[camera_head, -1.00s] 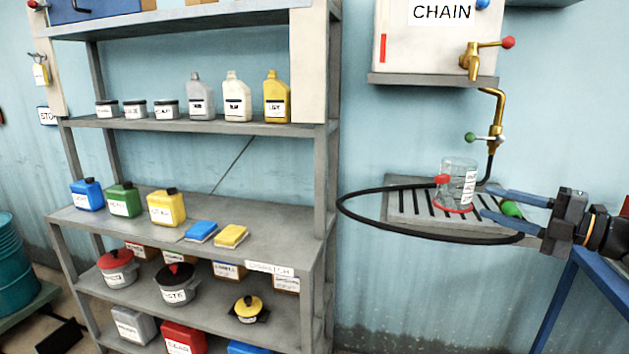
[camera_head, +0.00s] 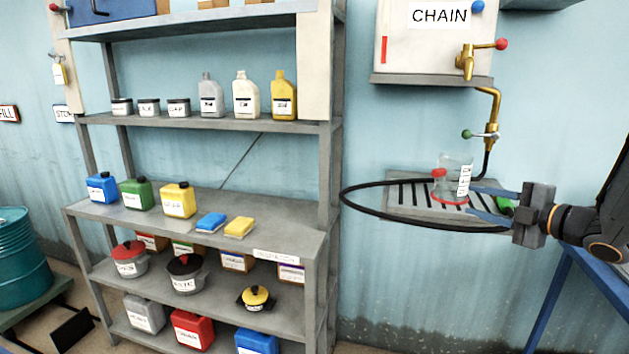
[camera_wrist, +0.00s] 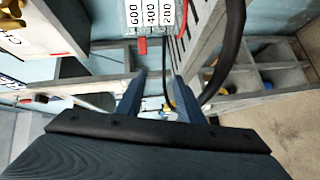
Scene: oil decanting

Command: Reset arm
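My gripper (camera_head: 468,200) is at the right of the head view, its two blue fingers spread apart with nothing between them. A clear beaker (camera_head: 452,168) with a white label and red marks at its spout and base stands upright on the slotted grey drip tray (camera_head: 405,192). The fingertips point at the beaker and overlap its right edge in the head view; contact cannot be told there. In the wrist view the fingers (camera_wrist: 160,75) are open, and the beaker's label (camera_wrist: 150,17) with 200, 400 and 600 lies beyond the tips.
A black hose (camera_head: 347,205) loops in front of the tray. A brass tap (camera_head: 466,62) on the CHAIN tank (camera_head: 405,55) and a green-knobbed valve (camera_head: 485,134) are above. A grey shelf (camera_head: 325,200) with containers stands left. A green object (camera_head: 505,203) is behind the fingers.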

